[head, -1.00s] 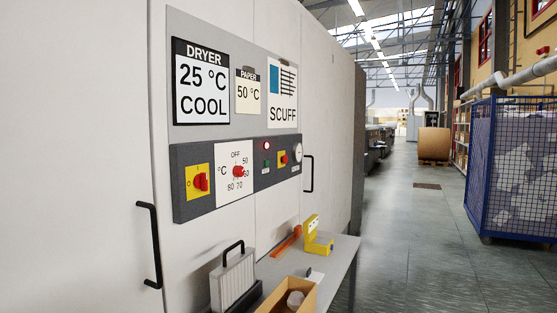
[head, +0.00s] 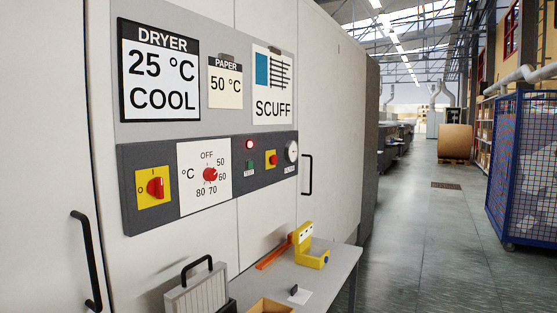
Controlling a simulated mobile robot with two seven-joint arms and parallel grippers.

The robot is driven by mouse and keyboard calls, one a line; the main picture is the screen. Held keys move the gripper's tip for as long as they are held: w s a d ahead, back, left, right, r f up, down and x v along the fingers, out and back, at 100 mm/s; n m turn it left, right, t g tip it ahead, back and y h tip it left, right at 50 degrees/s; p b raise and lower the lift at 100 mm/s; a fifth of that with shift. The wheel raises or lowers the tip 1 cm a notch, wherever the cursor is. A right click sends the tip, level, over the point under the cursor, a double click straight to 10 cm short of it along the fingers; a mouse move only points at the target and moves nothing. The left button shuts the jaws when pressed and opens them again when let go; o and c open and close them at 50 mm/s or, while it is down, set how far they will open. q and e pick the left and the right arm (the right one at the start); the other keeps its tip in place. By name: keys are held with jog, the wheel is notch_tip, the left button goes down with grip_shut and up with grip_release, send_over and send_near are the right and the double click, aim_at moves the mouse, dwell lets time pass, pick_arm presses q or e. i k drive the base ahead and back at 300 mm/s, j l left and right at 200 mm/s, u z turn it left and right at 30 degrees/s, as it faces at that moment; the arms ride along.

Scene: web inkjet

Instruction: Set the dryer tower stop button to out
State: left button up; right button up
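The dryer tower (head: 330,100) is a pale cabinet with a dark control strip (head: 221,198). On the strip's right part, a small red button (head: 271,160) sits on a yellow plate; it looks like the stop button. Whether it is pressed in or out is too small to tell. Left of it are a lit red lamp (head: 249,144) and a green button (head: 249,165). A temperature dial (head: 210,174) with a red knob and a red rotary switch (head: 155,187) on a yellow plate are further left. A round gauge (head: 292,151) is at the right end. Neither gripper is in view.
Black door handles (head: 307,175) protrude. The aisle (head: 420,240) is clear; a blue mesh cage (head: 525,165) stands right.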

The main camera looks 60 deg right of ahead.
aim_at(274, 158)
jog(key=k+l, duration=0.1)
jog(key=l, duration=0.35)
jog(key=k+l+u, duration=0.1)
jog(key=l, duration=0.4)
jog(key=k+l, duration=0.1)
jog(key=l, duration=0.35)
jog(key=k+l, duration=0.1)
jog(key=l, duration=0.35)
jog(key=u, duration=0.05)
